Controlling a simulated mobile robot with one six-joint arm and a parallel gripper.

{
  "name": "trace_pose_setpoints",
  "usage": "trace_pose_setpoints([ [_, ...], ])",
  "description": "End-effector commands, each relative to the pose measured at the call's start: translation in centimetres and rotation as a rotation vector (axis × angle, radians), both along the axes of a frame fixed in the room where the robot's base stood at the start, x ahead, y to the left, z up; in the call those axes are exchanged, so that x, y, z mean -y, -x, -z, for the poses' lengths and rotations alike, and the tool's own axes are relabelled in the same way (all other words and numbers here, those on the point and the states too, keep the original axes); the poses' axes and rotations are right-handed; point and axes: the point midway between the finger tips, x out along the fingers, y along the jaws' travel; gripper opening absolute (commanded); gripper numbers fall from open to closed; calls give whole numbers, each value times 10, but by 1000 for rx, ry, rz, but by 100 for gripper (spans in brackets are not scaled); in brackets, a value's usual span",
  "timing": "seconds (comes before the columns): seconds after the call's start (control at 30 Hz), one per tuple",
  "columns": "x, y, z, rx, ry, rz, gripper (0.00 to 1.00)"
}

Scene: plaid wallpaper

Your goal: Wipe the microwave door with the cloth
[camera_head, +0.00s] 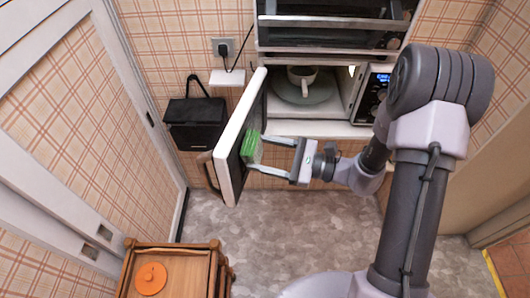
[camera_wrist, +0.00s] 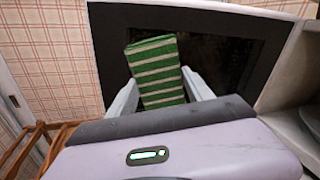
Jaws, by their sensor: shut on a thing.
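The microwave door (camera_head: 232,165) stands swung open to the left of the microwave, its dark inner face with pale frame toward my gripper. This dark face also fills much of the wrist view (camera_wrist: 235,62). A green cloth with pale stripes (camera_wrist: 156,62) is between my gripper's fingers (camera_wrist: 160,88), in front of the door's inner face. In the head view the cloth (camera_head: 250,144) is at the door, and my gripper (camera_head: 259,152) reaches it from the right, shut on it. Whether the cloth presses on the glass I cannot tell for sure.
A white cup (camera_head: 301,76) stands on the glass turntable (camera_head: 304,92) inside the open microwave. A wooden stand (camera_head: 190,262) with an orange lid (camera_head: 151,278) is at lower left. The grey floor below is clear.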

Motion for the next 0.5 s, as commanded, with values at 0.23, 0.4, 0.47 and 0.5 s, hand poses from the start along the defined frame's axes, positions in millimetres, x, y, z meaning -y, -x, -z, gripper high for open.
trace_pose_setpoints([
  [0.23, -4, -1, 0, 0, 0, 1, 27],
  [0.4, 1, -14, 1, 2, 0, 1, 27],
  [0.47, 3, -22, 1, 2, 0, 1, 27],
  [0.5, 5, -26, 1, 2, 0, 1, 27],
])
